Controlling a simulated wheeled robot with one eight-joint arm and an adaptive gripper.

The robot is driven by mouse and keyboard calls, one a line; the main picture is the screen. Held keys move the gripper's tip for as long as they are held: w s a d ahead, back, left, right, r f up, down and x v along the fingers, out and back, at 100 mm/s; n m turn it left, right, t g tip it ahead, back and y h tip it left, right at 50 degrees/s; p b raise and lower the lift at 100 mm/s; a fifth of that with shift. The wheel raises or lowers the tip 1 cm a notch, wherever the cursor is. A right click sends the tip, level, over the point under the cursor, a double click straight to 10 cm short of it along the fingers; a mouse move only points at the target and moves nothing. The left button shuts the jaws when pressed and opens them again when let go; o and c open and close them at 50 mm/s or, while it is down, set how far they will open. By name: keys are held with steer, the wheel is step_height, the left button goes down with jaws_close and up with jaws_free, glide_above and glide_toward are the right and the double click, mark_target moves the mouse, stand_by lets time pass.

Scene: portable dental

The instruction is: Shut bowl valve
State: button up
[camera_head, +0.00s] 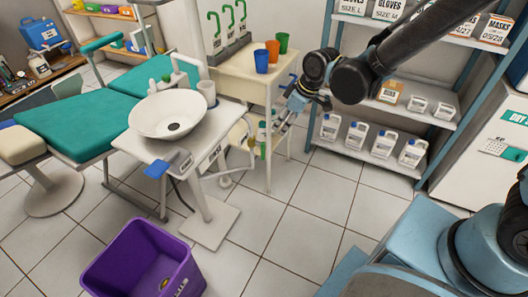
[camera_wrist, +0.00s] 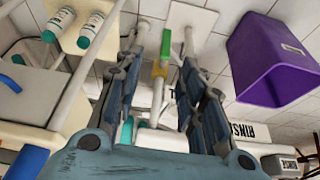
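The white bowl (camera_head: 150,118) sits on a white stand in the head view. A small valve with a green part (camera_head: 251,142) and a yellow part shows on white piping right of the stand. In the wrist view the valve's green part (camera_wrist: 163,43) and yellow part (camera_wrist: 159,70) appear between my fingers, on a white pipe. My gripper (camera_head: 279,138) is beside the valve, to its right in the head view. In the wrist view my gripper (camera_wrist: 165,58) is open, its fingers apart. I see no clear contact; whether the valve lies between the fingers in depth, I cannot tell.
A white side table (camera_head: 236,70) with coloured cups stands behind the valve. A purple bin (camera_head: 131,255) stands on the floor at front left. A shelf with white jugs (camera_head: 357,138) is at right. Tiled floor in front of the valve is clear.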

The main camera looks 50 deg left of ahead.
mark_target(264, 150)
steer(key=shift+s+x, duration=0.3)
steer(key=shift+x, duration=2.75)
steer(key=shift+s+x, duration=0.3)
steer(key=shift+x, duration=2.75)
steer(key=shift+s+x, duration=0.25)
steer(key=shift+x, duration=2.8)
steer(key=shift+a+r, duration=0.15)
jaws_close()
